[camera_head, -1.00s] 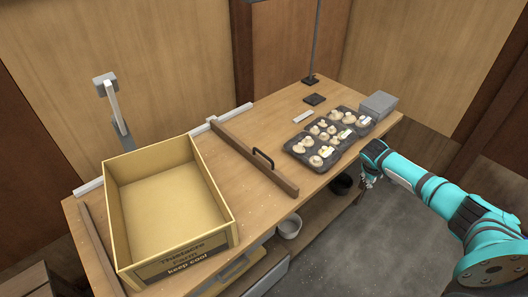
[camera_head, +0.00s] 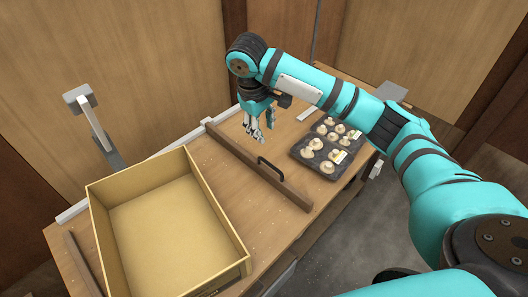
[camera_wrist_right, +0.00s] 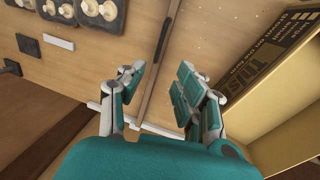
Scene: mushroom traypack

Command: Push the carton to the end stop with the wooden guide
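The open yellow-brown carton (camera_head: 240,272) stands empty on the left part of the table; its printed side shows in the right wrist view (camera_wrist_right: 268,62). The wooden guide (camera_head: 232,146) lies across the table right of the carton, with a gap between them. Its black handle (camera_head: 271,167) stands on the bar. A wooden strip, apparently the end stop (camera_head: 80,262), lies left of the carton. My right gripper (camera_head: 259,135) is open and empty above the far part of the guide. In the right wrist view its fingers (camera_wrist_right: 163,92) are apart, with the guide (camera_wrist_right: 152,82) below between them. My left gripper is out of view.
Dark trays of mushrooms (camera_head: 300,155) sit right of the guide, partly behind my right arm. A white rail (camera_head: 166,151) runs along the back edge. A grey post (camera_head: 95,125) stands behind the carton. The tabletop between guide and trays is clear.

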